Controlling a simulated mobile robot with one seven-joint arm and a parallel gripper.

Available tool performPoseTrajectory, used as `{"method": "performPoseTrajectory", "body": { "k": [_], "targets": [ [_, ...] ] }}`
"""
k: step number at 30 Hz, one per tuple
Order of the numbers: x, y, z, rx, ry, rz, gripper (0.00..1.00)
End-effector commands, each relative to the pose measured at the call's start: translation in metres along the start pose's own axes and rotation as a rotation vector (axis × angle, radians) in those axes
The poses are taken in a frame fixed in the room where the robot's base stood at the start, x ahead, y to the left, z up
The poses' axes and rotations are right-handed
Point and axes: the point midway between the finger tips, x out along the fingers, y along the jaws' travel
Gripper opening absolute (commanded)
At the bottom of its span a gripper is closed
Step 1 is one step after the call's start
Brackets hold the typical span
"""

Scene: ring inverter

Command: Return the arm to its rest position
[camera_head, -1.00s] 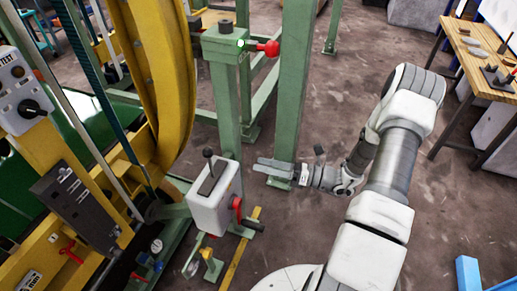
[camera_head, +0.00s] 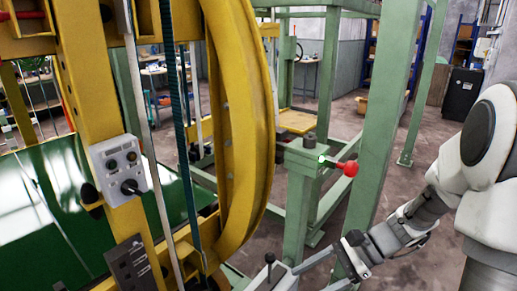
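My arm (camera_head: 487,190) reaches in from the right edge, bent at a large white joint, with its forearm pointing down and left. My gripper (camera_head: 322,272) is at the bottom, left of my wrist, beside the green post. Its two grey fingers look spread apart with nothing between them; the lower finger is partly cut off by the picture edge. The red-knobbed lever (camera_head: 347,168) on the green stand (camera_head: 297,205) is above my gripper and apart from it. The grey lever box (camera_head: 273,276) is just left of my gripper, mostly cut off at the bottom.
The yellow ring frame (camera_head: 245,110) and a grey switch panel (camera_head: 118,170) fill the left. A green upright post (camera_head: 385,110) stands close behind my gripper. Bare floor (camera_head: 400,185) shows behind the post. Shelves and a black case (camera_head: 462,95) stand at the back right.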

Motion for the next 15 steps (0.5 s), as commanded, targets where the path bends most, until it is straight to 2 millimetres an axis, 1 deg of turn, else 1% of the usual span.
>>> {"method": "performPoseTrajectory", "body": {
  "k": [1, 3, 8, 15],
  "targets": [
    [-0.004, 0.004, 0.013, -0.071, 0.056, 0.028, 0.72],
    [-0.009, 0.012, 0.024, -0.167, 0.13, 0.07, 0.72],
    [-0.022, 0.028, 0.047, -0.388, 0.298, 0.16, 0.72],
    [-0.048, 0.049, 0.078, -0.721, 0.545, 0.278, 0.72]
  ]
}}
